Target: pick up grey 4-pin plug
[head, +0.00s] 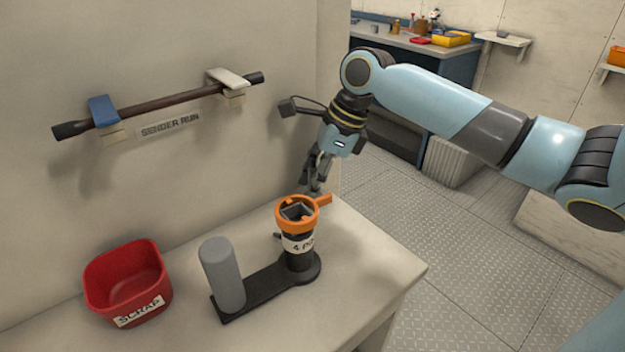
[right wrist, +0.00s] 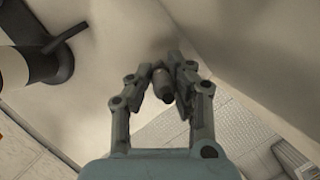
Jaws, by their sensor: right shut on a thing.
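My right gripper (head: 315,182) is in the air above and behind the orange-ringed holder, in front of the wall. In the right wrist view its fingers are closed on a small grey-brown cylindrical piece (right wrist: 162,86), which I take to be the grey 4-pin plug. Its pins cannot be made out, and in the head view the fingers mostly hide it. A black holder (head: 300,262) with an orange ring (head: 283,222) and a label starting "4 PO" stands upright on the bench. My left gripper is not in view.
A grey upright cylinder (head: 222,273) shares the holder's dark base. A red SCRAP bin (head: 102,282) stands at left on the bench (head: 365,262). A dark rod (head: 160,105) is clipped to the wall above. The bench's right edge drops to the metal floor.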

